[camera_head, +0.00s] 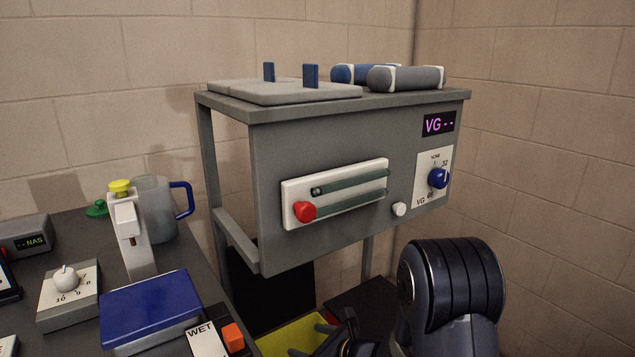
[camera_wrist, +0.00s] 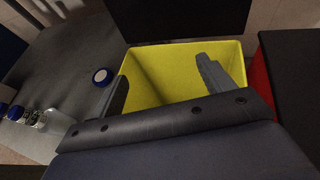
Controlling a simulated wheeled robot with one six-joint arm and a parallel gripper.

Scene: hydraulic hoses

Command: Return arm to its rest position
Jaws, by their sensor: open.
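My arm (camera_head: 450,290) shows at the lower right of the head view, in front of the grey cabinet. My gripper (camera_wrist: 165,85) is seen in the wrist view with its two fingers apart and nothing between them. It is above a yellow bin (camera_wrist: 185,65), which looks empty. In the head view the gripper is low, near the yellow bin (camera_head: 290,338), and mostly cut off by the lower edge and my arm.
A grey cabinet (camera_head: 280,150) with a red slider knob (camera_head: 305,211) and a blue dial (camera_head: 438,178) stands ahead. At left, a bench holds a blue-lidded box (camera_head: 152,305), a jug (camera_head: 157,208) and a dial box (camera_head: 68,295). A red bin (camera_wrist: 264,88) adjoins the yellow one.

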